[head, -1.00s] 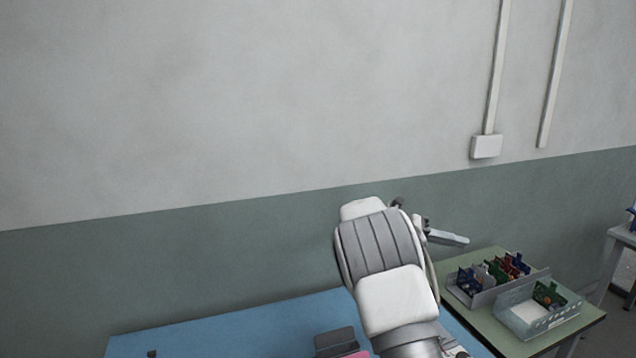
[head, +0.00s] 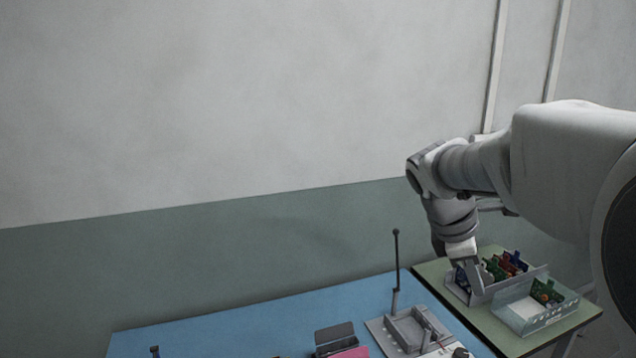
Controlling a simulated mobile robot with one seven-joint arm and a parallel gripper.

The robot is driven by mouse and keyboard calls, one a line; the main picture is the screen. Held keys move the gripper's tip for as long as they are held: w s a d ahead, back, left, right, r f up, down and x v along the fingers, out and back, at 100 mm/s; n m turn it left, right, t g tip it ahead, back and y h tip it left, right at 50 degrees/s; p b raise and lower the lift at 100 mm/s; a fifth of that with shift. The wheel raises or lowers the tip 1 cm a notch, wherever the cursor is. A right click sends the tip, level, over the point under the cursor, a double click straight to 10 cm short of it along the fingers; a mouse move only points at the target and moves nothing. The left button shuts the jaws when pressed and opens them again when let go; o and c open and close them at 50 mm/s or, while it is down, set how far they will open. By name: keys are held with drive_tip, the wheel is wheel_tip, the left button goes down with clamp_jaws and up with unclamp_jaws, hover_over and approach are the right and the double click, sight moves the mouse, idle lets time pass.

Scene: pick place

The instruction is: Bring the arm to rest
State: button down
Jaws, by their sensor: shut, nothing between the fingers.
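My arm enters from the right in the head view and bends down at the wrist. My gripper (head: 477,282) points down in front of the grey tray on the green table, with its fingers shut and empty. I cannot tell whether its tip touches anything. The gripper hides part of the tray behind it.
The green table (head: 432,276) holds a grey tray (head: 458,293) of coloured boards and a clear bin (head: 527,313) with a green board. The blue table (head: 250,325) bears a grey fixture with an upright lever (head: 396,262), a dark open box (head: 334,337) and a pink item (head: 352,352).

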drive_tip(key=s+a+m+t+y, duration=0.2)
drive_tip(key=s+a+m, duration=0.4)
drive_tip(key=s+m, duration=0.1)
drive_tip(key=s+a+f+m+t+y, duration=0.1)
drive_tip(key=s+a+m+t+y, duration=0.1)
drive_tip(key=s+a+m, duration=0.4)
drive_tip(key=s+m+y, duration=0.1)
drive_tip(key=s, duration=0.3)
drive_tip(key=shift+s+f+t, duration=0.25)
drive_tip(key=shift+t, duration=0.05)
